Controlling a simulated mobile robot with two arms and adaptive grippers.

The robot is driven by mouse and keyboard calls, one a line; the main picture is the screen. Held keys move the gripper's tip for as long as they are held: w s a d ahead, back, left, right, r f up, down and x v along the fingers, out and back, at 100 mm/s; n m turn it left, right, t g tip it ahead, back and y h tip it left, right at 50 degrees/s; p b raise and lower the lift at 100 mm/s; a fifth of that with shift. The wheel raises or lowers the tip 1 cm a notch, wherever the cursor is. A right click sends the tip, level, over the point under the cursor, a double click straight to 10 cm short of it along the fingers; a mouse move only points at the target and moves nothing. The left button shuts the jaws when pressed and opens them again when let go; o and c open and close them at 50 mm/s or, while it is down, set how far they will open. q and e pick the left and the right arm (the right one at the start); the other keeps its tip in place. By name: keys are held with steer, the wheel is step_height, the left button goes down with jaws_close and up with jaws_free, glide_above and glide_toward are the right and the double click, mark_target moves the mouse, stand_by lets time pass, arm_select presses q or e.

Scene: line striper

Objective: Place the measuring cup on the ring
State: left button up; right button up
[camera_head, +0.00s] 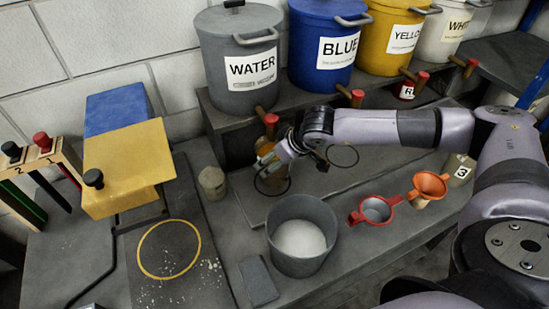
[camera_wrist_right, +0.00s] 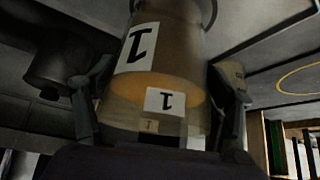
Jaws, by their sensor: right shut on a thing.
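The measuring cup (camera_wrist_right: 175,45) is a clear, amber-tinted vessel with white labels reading 1. In the right wrist view it sits between the two fingers of my right gripper (camera_wrist_right: 160,108), which is shut on it. In the head view my right gripper (camera_head: 276,158) and the partly hidden cup (camera_head: 264,148) are by the tap below the WATER bucket, close to a thin black ring (camera_head: 258,188) on the bench. A second black ring (camera_head: 356,151) lies to the right. A larger yellow ring (camera_head: 142,262) is marked on the left bench. Whether the cup touches the bench is unclear. My left gripper is out of view.
A grey bucket of white powder (camera_head: 300,240) stands in front of my right gripper. A red-handled cup (camera_head: 376,210) and an orange funnel (camera_head: 430,185) stand right. A small beige jar (camera_head: 212,182) is left. WATER (camera_head: 243,85) and BLUE (camera_head: 318,50) buckets line the shelf behind.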

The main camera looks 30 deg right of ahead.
steer(key=shift+w+a+f+p, duration=0.1)
steer(key=shift+a+f+p, duration=0.1)
steer(key=shift+a+p, duration=0.15)
steer(key=shift+d+f, duration=0.15)
steer(key=shift+f, duration=0.15)
steer(key=shift+f, duration=0.1)
steer(key=o, duration=1.9)
steer(key=shift+o, duration=0.2)
steer(key=b+v, duration=0.2)
steer(key=v, duration=1)
steer(key=shift+b, duration=0.3)
